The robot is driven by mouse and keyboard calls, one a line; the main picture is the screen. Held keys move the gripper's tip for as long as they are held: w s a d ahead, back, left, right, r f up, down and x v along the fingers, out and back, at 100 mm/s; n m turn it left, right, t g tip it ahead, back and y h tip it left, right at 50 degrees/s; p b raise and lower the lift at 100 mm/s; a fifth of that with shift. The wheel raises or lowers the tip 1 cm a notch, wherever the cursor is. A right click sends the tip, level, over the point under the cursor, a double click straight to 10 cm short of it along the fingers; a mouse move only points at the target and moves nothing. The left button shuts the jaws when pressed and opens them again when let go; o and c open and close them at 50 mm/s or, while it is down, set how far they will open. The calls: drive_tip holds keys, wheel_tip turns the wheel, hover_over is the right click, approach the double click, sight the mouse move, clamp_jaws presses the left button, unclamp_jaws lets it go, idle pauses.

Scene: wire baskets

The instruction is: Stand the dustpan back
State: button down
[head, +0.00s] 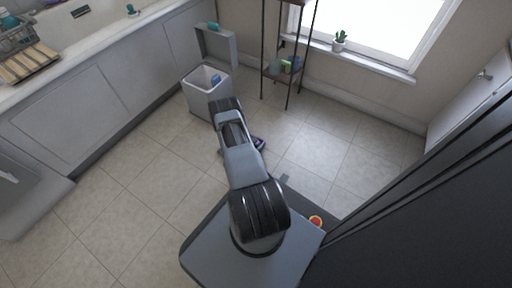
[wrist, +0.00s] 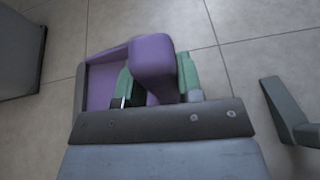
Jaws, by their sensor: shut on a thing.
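The dustpan is purple. In the wrist view its pan (wrist: 101,83) shows at left of centre and its thick handle (wrist: 152,55) rises toward the camera. My gripper (wrist: 157,82) has its green fingertips on either side of the handle and is shut on it. In the head view my arm covers most of the dustpan, and only a small dark purple edge (head: 259,143) shows to the right of the arm. I cannot tell whether the dustpan touches the floor.
A dark shelf rack (head: 288,75) stands by the window. Tiled floor is clear on both sides. In the wrist view a grey box-like thing (wrist: 18,55) is at left and a grey bent piece (wrist: 288,108) at right.

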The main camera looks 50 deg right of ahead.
drive_tip(key=shift+f, duration=0.4)
idle(0.4)
drive_tip(key=c, duration=0.7)
unclamp_jaws()
drive_tip(key=shift+a, duration=0.1)
drive_tip(key=p+v, duration=0.3)
drive_tip(key=v, duration=0.4)
drive_tip(key=shift+a+r+p, duration=0.2)
drive_tip(key=shift+a+p, duration=0.1)
drive_tip(key=shift+a, duration=0.05)
idle(0.8)
drive_tip(key=shift+a, duration=0.15)
idle(0.3)
drive_tip(key=p+v, duration=0.4)
drive_tip(key=v, duration=0.9)
drive_tip(key=shift+a+p, duration=0.3)
drive_tip(key=shift+r, duration=0.1)
